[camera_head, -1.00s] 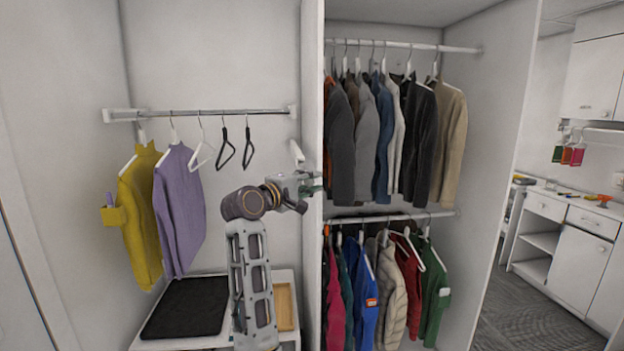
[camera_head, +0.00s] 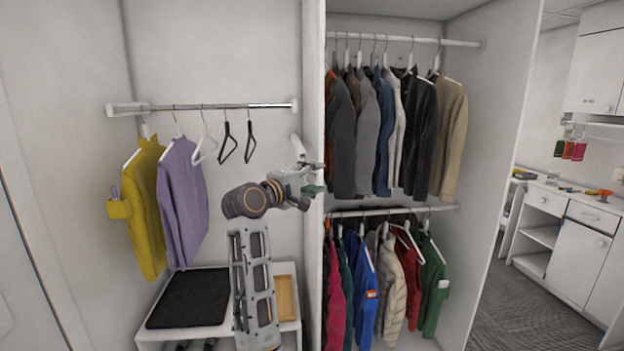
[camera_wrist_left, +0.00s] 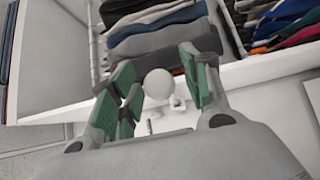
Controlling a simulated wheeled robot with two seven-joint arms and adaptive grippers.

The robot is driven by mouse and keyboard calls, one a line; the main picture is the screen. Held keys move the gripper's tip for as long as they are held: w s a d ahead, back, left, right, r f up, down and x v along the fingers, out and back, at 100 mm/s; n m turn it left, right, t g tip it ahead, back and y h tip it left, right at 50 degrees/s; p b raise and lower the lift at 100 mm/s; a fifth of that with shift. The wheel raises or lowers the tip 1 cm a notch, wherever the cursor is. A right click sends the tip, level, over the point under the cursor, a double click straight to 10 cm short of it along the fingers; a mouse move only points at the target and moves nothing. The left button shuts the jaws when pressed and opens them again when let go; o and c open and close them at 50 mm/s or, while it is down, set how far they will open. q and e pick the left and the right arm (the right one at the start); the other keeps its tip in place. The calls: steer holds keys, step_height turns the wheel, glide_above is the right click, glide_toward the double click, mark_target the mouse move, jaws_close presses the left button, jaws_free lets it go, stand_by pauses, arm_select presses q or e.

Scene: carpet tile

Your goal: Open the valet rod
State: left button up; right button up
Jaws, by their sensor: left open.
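The valet rod, a short white rod (camera_head: 298,147), shows on the left face of the white partition, just above my left gripper (camera_head: 314,180). In the left wrist view its round white end knob (camera_wrist_left: 158,84) sits between the green finger pads of my left gripper (camera_wrist_left: 160,72). The jaws are open, with a gap visible on the knob's right side; on the left the pad is close to it, and I cannot tell if they touch. The gripper partly hides the rod's lower part in the head view. My right gripper is out of view.
The white partition (camera_head: 312,80) stands close beside my left gripper. Jackets (camera_head: 365,135) hang in the right bay. A yellow garment (camera_head: 143,215) and a purple sweater (camera_head: 182,205) hang at left. A low white bench with a black mat (camera_head: 190,298) stands below.

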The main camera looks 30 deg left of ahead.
arm_select(q)
steer(key=shift+s, duration=0.2)
steer(key=s+a, duration=0.2)
steer(key=s, duration=0.9)
steer(key=shift+s+a, duration=0.15)
steer(key=shift+s, duration=0.05)
stand_by(0.3)
stand_by(0.4)
